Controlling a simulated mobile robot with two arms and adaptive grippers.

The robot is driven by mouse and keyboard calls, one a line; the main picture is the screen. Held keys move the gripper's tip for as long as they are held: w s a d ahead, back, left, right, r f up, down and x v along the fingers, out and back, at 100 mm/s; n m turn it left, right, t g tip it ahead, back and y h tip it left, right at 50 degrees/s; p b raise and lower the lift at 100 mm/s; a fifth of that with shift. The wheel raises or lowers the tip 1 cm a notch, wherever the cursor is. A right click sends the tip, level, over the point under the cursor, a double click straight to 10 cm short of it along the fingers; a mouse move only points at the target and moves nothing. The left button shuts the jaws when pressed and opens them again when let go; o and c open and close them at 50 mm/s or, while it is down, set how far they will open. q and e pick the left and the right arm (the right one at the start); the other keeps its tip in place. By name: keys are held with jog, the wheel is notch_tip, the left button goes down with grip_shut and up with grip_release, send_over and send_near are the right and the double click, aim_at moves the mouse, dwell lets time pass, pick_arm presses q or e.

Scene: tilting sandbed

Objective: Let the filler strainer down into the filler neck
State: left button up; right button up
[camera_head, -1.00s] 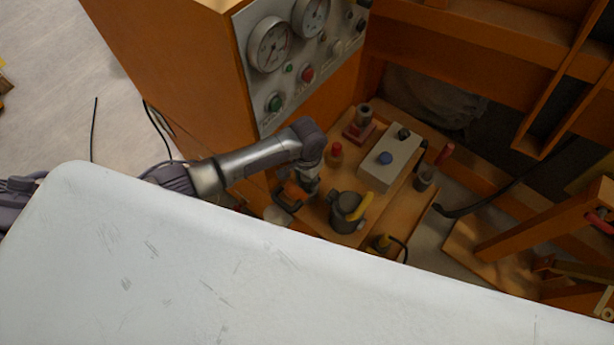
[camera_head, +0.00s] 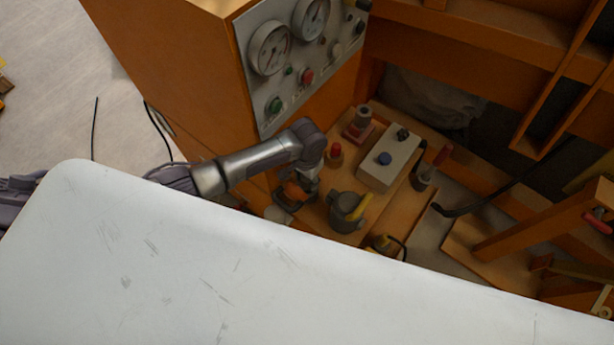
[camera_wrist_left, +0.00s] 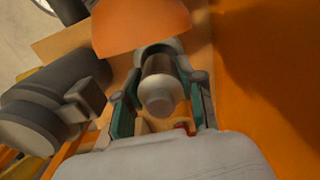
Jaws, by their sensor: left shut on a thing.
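My left gripper (camera_head: 296,196) reaches down at the near left of the wooden deck. In the left wrist view its two green-padded fingers (camera_wrist_left: 160,105) stand either side of a grey-brown metal cylinder with a pale rounded end (camera_wrist_left: 160,85), which looks like the filler strainer. The gripper is shut on it. In the head view the held part is mostly hidden by the gripper. I cannot make out the filler neck for certain; an orange rounded part (camera_wrist_left: 140,25) shows just beyond the cylinder. My right gripper is not in view.
A dark pot-like unit with a yellow handle (camera_head: 348,210) stands close right of the gripper. The orange cabinet with gauges (camera_head: 290,65) rises at the back left.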

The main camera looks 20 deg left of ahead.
pick_arm(q)
jog(key=shift+f+b, duration=0.85)
jog(key=shift+f, duration=0.4)
jog(key=shift+r, duration=0.15)
jog(key=shift+r+p, duration=0.85)
jog(key=shift+p, duration=0.3)
jog(key=shift+p, duration=0.65)
dwell(1.1)
jog(key=shift+f+b, duration=0.75)
jog(key=shift+f, duration=0.3)
jog(key=o, duration=1.2)
notch_tip(320, 180, up, 12)
jog(key=shift+r, duration=0.1)
